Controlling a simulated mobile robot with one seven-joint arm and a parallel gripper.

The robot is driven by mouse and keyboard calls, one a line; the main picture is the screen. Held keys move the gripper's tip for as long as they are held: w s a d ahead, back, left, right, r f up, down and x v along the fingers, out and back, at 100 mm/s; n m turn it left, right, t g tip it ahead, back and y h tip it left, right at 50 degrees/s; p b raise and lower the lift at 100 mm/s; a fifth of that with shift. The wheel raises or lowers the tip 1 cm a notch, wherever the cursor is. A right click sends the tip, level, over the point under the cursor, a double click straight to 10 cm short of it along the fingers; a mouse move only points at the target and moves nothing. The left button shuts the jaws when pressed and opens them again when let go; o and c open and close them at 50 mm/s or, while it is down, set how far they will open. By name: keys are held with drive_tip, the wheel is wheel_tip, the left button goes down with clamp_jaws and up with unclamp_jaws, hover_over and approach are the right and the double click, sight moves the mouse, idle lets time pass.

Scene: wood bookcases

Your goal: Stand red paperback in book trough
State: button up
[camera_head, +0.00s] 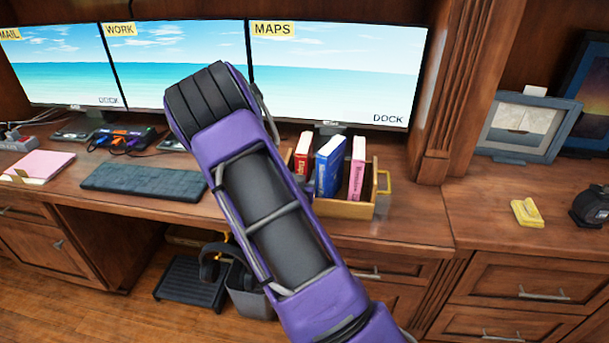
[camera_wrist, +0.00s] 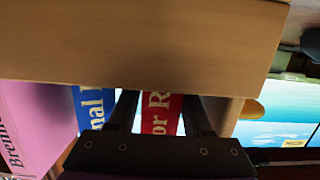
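The red paperback (camera_head: 302,155) stands upright at the left end of the wooden book trough (camera_head: 343,209), left of a blue book (camera_head: 328,167) and a pink book (camera_head: 357,168). My arm covers part of the red book and trough in the head view, and my gripper is hidden there. In the wrist view, which is upside down, my gripper (camera_wrist: 160,100) has one finger on each side of the red paperback's spine (camera_wrist: 160,113). A thin bright gap shows between the left finger and the red book. The trough's board (camera_wrist: 140,42) fills the top.
Monitors (camera_head: 330,75) stand behind the trough. A keyboard (camera_head: 145,181) and a pink notebook (camera_head: 38,167) lie to the left. A wooden pillar (camera_head: 455,95) rises to the right. A yellow block (camera_head: 526,212) and a picture frame (camera_head: 525,127) are farther right.

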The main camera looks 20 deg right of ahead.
drive_tip(key=shift+r+p, duration=0.3)
drive_tip(key=v, duration=1.2)
drive_tip(key=shift+f, duration=0.15)
